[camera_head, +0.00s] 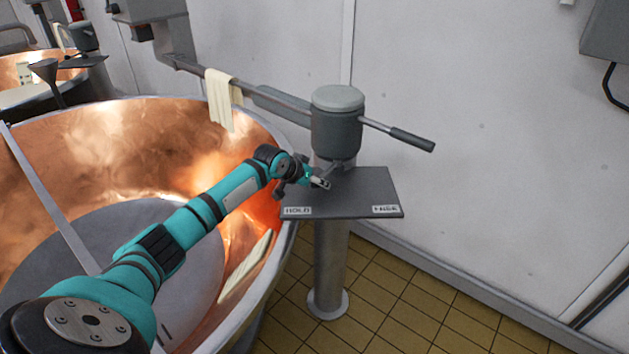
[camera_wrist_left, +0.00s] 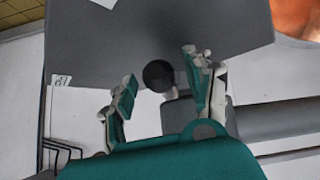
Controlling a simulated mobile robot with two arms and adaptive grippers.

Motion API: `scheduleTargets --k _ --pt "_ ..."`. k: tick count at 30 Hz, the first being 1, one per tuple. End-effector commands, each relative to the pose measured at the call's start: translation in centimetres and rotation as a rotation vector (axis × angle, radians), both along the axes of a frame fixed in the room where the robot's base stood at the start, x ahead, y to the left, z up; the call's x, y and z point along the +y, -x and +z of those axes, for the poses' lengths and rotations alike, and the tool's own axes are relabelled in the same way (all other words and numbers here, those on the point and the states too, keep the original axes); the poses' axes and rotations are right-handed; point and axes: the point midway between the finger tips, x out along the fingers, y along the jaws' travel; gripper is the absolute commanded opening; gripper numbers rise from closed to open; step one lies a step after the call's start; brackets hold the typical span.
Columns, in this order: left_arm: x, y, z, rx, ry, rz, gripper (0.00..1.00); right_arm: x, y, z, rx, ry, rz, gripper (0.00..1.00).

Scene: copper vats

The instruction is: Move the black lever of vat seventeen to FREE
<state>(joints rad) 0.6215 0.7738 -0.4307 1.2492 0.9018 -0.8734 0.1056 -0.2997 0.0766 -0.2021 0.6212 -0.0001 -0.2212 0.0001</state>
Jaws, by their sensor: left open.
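The dark plate (camera_head: 350,198) on the post beside the copper vat carries a HOLD label (camera_head: 297,211) at its left and a FREE label (camera_head: 386,209) at its right. A thin lever (camera_head: 338,168) comes from the post toward the HOLD side, its end partly hidden by my gripper. My left gripper (camera_head: 303,184) is at that end, over the plate's left part. In the left wrist view, the lever's round black knob (camera_wrist_left: 158,75) shows between the open fingers of my left gripper (camera_wrist_left: 160,85), with a gap on both sides. My right gripper is not in view.
Above the plate is a grey post head (camera_head: 337,125) with a dark-gripped bar (camera_head: 412,140) reaching right. A pale cloth (camera_head: 222,98) hangs on the rail behind. The copper vat (camera_head: 150,140) lies left. The tiled floor (camera_head: 400,310) right of the post is clear.

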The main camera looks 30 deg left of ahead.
Motion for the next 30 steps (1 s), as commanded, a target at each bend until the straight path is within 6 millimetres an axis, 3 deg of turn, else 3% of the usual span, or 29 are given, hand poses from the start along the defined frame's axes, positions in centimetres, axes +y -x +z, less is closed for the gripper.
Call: scheduleTargets --k 6,18,30 --pt "0.0 0.0 0.0 0.000 0.000 0.000 0.53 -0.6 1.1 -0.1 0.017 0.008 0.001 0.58" --pt "0.1 0.0 0.0 0.000 -0.001 0.001 0.01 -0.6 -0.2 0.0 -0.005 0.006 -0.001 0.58" --pt "-0.1 0.0 0.1 0.000 -0.001 0.007 0.00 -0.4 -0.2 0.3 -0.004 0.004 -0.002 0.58"
